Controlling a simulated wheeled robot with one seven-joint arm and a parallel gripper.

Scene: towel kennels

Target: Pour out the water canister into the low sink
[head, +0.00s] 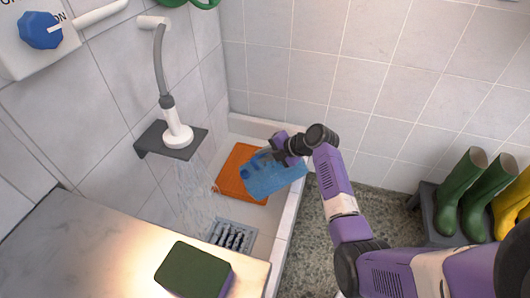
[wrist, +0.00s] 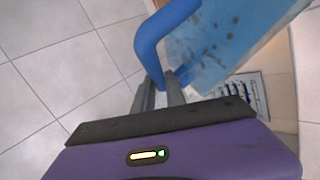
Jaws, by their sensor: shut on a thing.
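A translucent blue water canister (head: 275,178) hangs tilted over the low sink (head: 262,240). My gripper (head: 285,150) is shut on its blue handle. In the wrist view the fingers (wrist: 160,97) close around the lower part of the handle (wrist: 148,45), and the canister body (wrist: 225,40) has dark specks on it. I cannot tell its water level, or whether any water is leaving it. The sink has a pale rim and a grated drain (head: 232,235); the grate (wrist: 240,87) also shows in the wrist view.
An orange cloth or mat (head: 238,170) lies in the sink under the canister. A white shower head (head: 177,130) rests on a grey shelf (head: 160,143), with water falling below it. A metal counter (head: 90,240) holds a green-topped sponge (head: 192,270). Boots (head: 460,190) stand right.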

